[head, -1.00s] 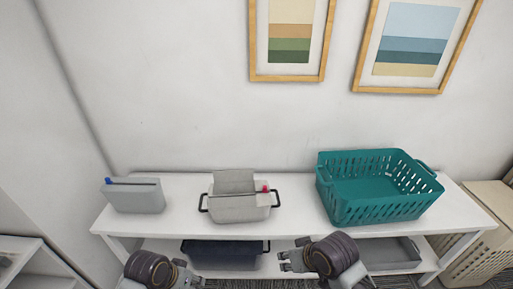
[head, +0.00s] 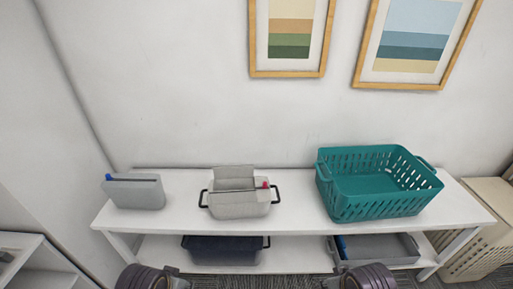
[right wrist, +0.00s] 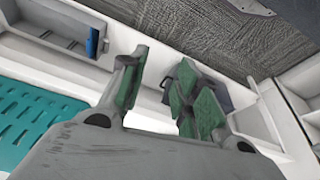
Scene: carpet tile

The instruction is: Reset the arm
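My left gripper (head: 178,281) shows only partly at the bottom edge of the head view, low in front of the shelf; its fingertips are cut off. My right gripper also sits at the bottom edge (head: 331,283), mostly out of frame. In the right wrist view my right gripper (right wrist: 163,90) has its two green-padded fingers apart with nothing between them. Both arms are low and apart from the objects on the shelf.
A white shelf (head: 291,200) bears a grey case (head: 135,192), a light grey handled bin (head: 238,206) and a teal basket (head: 372,207). Below are a dark bin (head: 222,252) and a grey tray (head: 385,250) with a blue item (head: 342,246). Another white shelf (head: 45,258) stands left.

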